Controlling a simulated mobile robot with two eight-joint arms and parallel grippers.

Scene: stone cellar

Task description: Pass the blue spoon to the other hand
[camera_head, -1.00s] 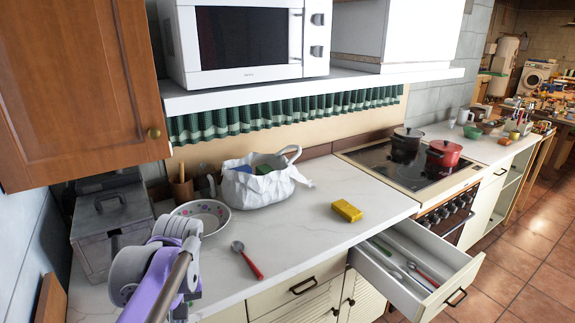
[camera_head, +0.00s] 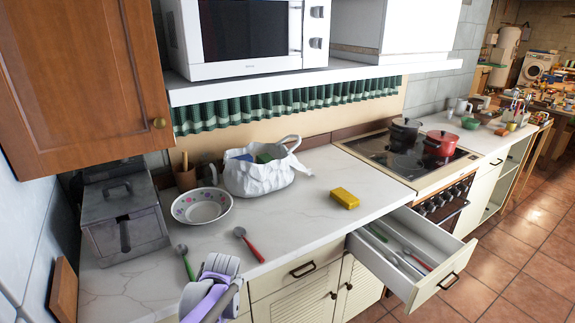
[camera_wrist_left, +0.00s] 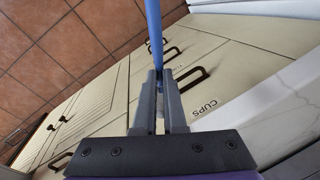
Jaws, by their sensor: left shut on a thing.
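In the left wrist view my left gripper (camera_wrist_left: 159,85) is shut on the blue spoon (camera_wrist_left: 154,35). Its blue shaft sticks out past the fingertips to the top edge, so the far end is out of the picture. The gripper is in front of the cream cupboard fronts. In the head view only the purple and grey part of my left arm shows at the bottom, in front of the counter edge. The blue spoon cannot be made out there. My right gripper is in neither view.
A red-handled spoon (camera_head: 248,243) and a green-handled spoon (camera_head: 185,262) lie on the white counter (camera_head: 292,225). A bowl (camera_head: 202,207), a white bag (camera_head: 260,172) and a yellow block (camera_head: 344,198) stand behind. An open drawer (camera_head: 440,288) with utensils juts out at right.

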